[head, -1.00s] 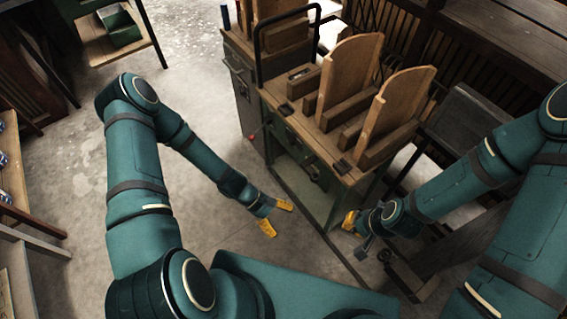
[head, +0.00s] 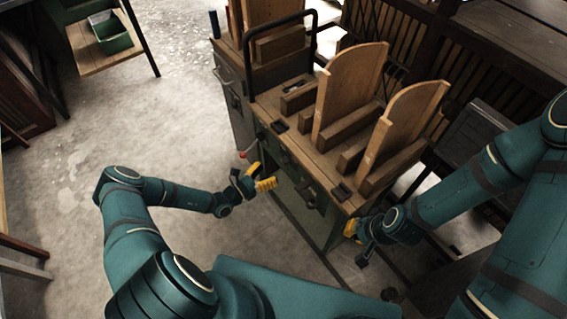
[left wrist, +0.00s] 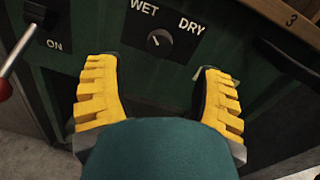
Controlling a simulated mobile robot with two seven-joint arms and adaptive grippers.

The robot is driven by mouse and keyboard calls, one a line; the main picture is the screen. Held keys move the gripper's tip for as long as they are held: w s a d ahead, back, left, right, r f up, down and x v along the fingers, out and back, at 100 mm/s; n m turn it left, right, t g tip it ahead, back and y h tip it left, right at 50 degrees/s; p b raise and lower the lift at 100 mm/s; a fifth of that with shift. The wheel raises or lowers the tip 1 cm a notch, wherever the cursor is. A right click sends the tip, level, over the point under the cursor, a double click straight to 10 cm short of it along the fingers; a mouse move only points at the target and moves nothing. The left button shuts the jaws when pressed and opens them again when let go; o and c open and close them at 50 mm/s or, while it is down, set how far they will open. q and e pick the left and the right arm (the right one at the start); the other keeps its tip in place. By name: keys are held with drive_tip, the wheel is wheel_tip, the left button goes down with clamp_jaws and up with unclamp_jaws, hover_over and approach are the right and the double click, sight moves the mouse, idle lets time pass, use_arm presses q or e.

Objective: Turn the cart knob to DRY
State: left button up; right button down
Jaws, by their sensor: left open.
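In the left wrist view the round black knob (left wrist: 158,40) sits on the cart's dark green front panel (left wrist: 85,22), below the WET (left wrist: 144,8) and DRY (left wrist: 190,26) labels. Its short white mark appears to lean up and left, toward WET. The cart (head: 318,165) stands ahead in the head view. My left gripper (head: 259,176) is in front of the panel. Its yellow fingers (left wrist: 158,95) are spread and empty, apart from the knob, which shows beyond and between them. My right gripper (head: 352,228) is by the cart's lower right corner; its opening is unclear.
A red-tipped lever (left wrist: 12,75) stands out from the panel at the left, by an ON label (left wrist: 54,46). Upright wooden boards (head: 350,90) and a black handle (head: 281,50) rise from the cart. The concrete floor left of the cart is clear.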

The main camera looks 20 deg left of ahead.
sight(283, 162)
use_arm(q)
drive_tip(key=b+x, duration=0.1)
drive_tip(key=x, duration=0.6)
drive_tip(key=shift+w+d, duration=0.2)
drive_tip(key=shift+w, duration=0.1)
clamp_jaws()
